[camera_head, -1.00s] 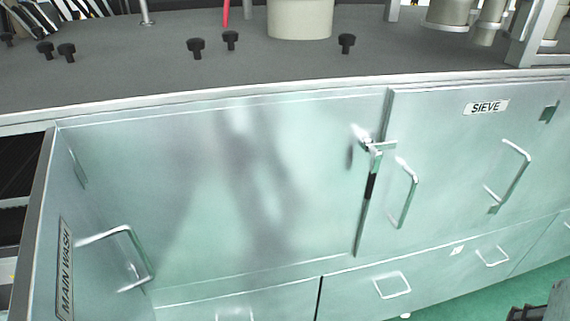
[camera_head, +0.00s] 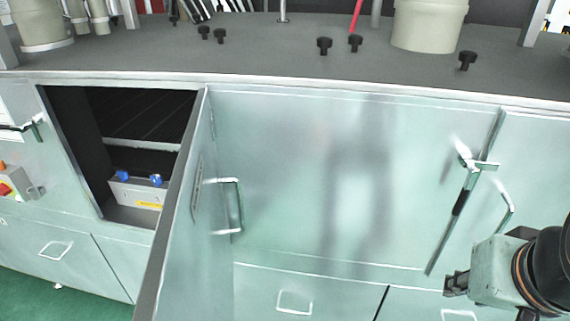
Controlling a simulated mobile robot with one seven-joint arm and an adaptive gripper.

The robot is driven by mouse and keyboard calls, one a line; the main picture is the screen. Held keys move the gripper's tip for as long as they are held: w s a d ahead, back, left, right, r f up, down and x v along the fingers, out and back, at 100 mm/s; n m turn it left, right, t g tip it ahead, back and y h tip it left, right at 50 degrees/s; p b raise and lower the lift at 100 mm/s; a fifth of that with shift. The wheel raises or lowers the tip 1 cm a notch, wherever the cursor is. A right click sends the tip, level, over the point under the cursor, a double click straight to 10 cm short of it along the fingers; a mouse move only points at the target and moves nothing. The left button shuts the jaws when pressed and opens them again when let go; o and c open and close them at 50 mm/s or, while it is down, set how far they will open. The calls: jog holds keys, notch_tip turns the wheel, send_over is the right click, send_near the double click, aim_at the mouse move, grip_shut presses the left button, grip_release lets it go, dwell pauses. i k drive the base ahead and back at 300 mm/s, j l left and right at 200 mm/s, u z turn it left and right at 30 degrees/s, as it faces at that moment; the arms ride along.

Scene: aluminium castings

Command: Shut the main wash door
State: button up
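The main wash door (camera_head: 202,262) stands wide open, swung out toward me from the right side of a dark cabinet opening (camera_head: 85,115). Its outer face, with a label seen at a steep angle and a bar handle (camera_head: 238,205), is turned to the right. My gripper (camera_head: 452,285) is at the lower right, in front of the cabinet fronts and well to the right of the door. It touches neither the door nor its handle. It is small and partly side-on, so I cannot tell whether its fingers are apart.
Inside the opening sits a metal box (camera_head: 130,192) with blue knobs. A closed panel (camera_head: 300,170) lies right of the door, with a latch (camera_head: 472,163) at its right edge. Drawers (camera_head: 295,302) run below. The grey worktop (camera_head: 260,55) carries black knobs and pale containers.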

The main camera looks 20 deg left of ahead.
aim_at(188, 274)
jog(key=u, duration=1.8)
jog(key=k+j+z, duration=0.1)
jog(key=z, duration=0.4)
jog(key=k+j+z, duration=0.15)
jog(key=z, duration=0.3)
jog(key=k+j, duration=0.1)
